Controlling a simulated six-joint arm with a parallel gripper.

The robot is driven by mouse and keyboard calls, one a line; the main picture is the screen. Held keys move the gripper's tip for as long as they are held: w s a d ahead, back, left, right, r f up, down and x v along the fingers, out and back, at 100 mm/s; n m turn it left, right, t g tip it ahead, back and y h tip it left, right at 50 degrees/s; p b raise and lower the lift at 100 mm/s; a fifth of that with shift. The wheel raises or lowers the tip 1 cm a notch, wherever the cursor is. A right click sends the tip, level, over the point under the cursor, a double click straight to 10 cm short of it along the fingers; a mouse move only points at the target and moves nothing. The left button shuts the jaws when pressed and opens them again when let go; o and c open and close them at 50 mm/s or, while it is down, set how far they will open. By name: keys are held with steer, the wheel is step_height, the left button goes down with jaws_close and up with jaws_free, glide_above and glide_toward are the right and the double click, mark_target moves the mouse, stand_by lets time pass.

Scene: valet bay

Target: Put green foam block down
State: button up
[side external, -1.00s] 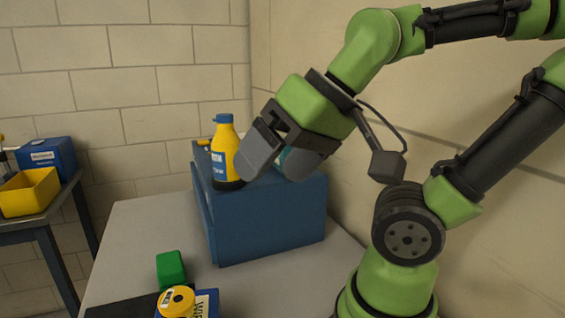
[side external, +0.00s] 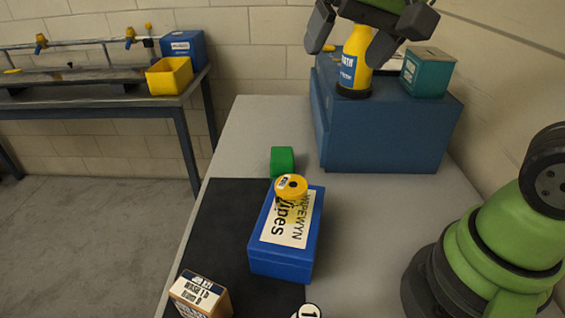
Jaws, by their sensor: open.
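The green foam block (side external: 282,161) rests on the grey table, just behind the dark mat and the blue wipes box. Nothing holds it. Whether the fingers touch the bottle I cannot tell.
The blue cabinet (side external: 385,135) also bears a teal box (side external: 428,71). A side bench holds a yellow bin (side external: 169,76). The table's back left is clear.

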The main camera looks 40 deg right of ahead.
steer(key=w+f+g, duration=0.1)
steer(key=w+f, duration=0.3)
steer(key=w, duration=0.2)
steer(key=m+g+h, duration=0.1)
steer(key=m, duration=0.1)
glide_toward(282, 155)
steer(key=shift+m+g+h, duration=0.3)
steer(key=shift+g+h, duration=0.1)
steer(key=shift+g, duration=0.5)
steer(key=f, duration=0.1)
steer(key=w+f, duration=0.1)
steer(key=f, duration=0.1)
steer(key=w+f, duration=0.1)
steer(key=f, duration=0.1)
steer(key=shift+a, duration=0.2)
steer(key=shift+w+d+f, duration=0.15)
steer(key=shift+f, duration=0.85)
steer(key=shift+w+d+f, duration=0.1)
steer(key=shift+d+f, duration=0.05)
steer(key=shift+f, duration=0.85)
steer(key=shift+w+d+f, duration=0.15)
steer(key=shift+f, duration=0.85)
steer(key=c, duration=1.1)
steer(key=shift+r, duration=0.1)
